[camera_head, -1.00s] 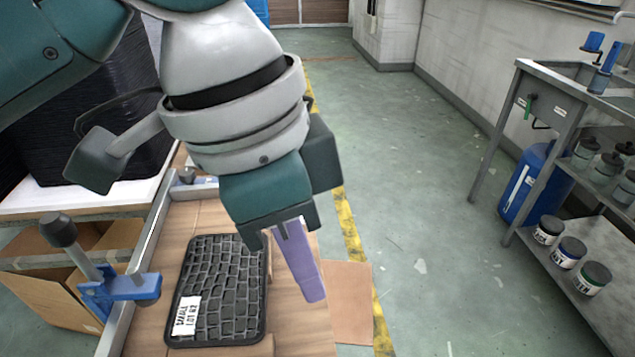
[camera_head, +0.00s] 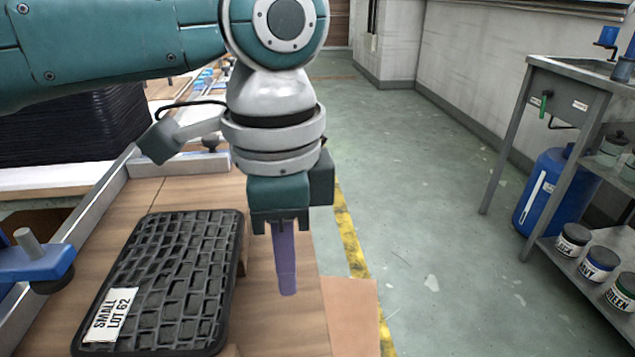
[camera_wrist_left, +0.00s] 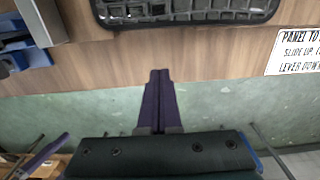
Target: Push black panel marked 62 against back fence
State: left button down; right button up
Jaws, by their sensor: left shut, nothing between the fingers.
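The black panel (camera_head: 165,290) with a cobbled relief and a white label reading SMALL LOT 62 lies flat on the wooden tabletop. The fingers also show in the left wrist view (camera_wrist_left: 160,75). A metal fence (camera_head: 178,164) crosses the far end of the wooden surface, with bare wood between it and the panel.
A metal rail (camera_head: 92,208) runs along the left side, with a blue lever clamp (camera_head: 38,262) by it. A sign (camera_wrist_left: 298,50) mentioning a panel and a lever is on the wood. A shelf with paint jars (camera_head: 598,264) stands right across open floor.

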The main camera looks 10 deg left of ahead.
pick_arm(q)
notch_tip(320, 180, down, 2)
jog(key=shift+f, duration=0.2)
jog(key=shift+s+a+r, duration=0.1)
jog(key=shift+s+a, duration=0.1)
jog(key=shift+a, duration=0.45)
jog(key=shift+s+a+r, duration=0.1)
jog(key=shift+s+a, duration=0.05)
jog(key=shift+a, duration=0.45)
jog(key=shift+s+a+r, duration=0.1)
jog(key=shift+s+a, duration=0.1)
jog(key=shift+a, duration=0.45)
